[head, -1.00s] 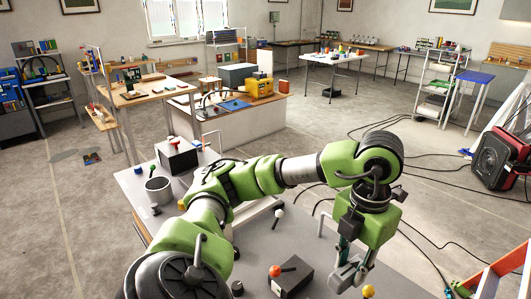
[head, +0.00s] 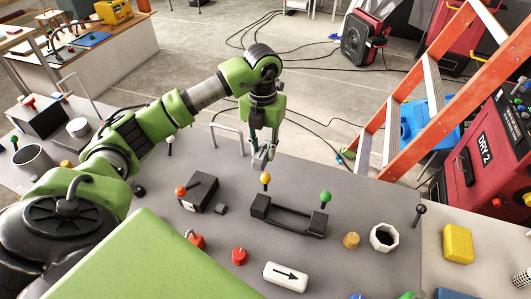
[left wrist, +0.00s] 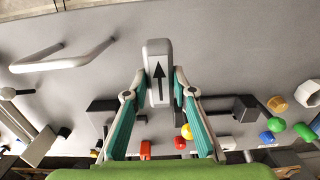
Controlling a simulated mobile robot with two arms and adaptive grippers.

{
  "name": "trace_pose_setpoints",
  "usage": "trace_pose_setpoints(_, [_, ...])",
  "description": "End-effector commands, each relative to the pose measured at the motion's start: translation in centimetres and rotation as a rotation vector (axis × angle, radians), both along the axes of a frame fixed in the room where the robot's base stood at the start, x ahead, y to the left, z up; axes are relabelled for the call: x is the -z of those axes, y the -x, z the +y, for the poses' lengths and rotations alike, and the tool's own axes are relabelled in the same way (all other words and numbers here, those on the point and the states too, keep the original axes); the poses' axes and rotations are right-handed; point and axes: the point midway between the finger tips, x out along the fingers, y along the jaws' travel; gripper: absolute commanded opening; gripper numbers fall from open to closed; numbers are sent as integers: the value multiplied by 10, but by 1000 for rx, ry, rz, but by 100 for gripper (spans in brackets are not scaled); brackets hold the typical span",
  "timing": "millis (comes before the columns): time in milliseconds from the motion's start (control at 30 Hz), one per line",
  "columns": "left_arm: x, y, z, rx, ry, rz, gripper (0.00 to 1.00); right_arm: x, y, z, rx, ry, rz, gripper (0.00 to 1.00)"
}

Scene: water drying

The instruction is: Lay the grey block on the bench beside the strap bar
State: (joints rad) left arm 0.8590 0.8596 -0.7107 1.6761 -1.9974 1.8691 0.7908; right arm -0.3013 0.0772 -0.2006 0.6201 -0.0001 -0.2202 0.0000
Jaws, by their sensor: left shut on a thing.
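My left gripper (head: 262,155) points down over the bench (head: 345,262), behind the yellow knob. It is shut on the grey block (left wrist: 158,78), which shows a black arrow in the left wrist view between the two teal-padded fingers. In the head view only a small part of the block shows at the fingertips, and it looks held above the bench. A dark bar with raised ends, which looks like the strap bar (head: 288,217), lies on the bench in front of the gripper. My right gripper is not in view.
A black box with an orange knob (head: 200,192) stands left of the bar. A white arrow block (head: 285,277), red knob (head: 239,256), tan cylinder (head: 351,240) and white hexagonal ring (head: 384,237) stand nearer. A metal handle (head: 227,128) rises behind.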

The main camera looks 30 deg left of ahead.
Motion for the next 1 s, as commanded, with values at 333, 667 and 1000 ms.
trace_pose_setpoints(333, [24,-19,4,-1,0,2,2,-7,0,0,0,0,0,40])
trace_pose_setpoints(667, [54,-19,4,1,0,-2,2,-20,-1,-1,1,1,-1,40])
trace_pose_setpoints(1000, [56,-19,4,1,0,-1,41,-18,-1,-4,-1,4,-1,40])
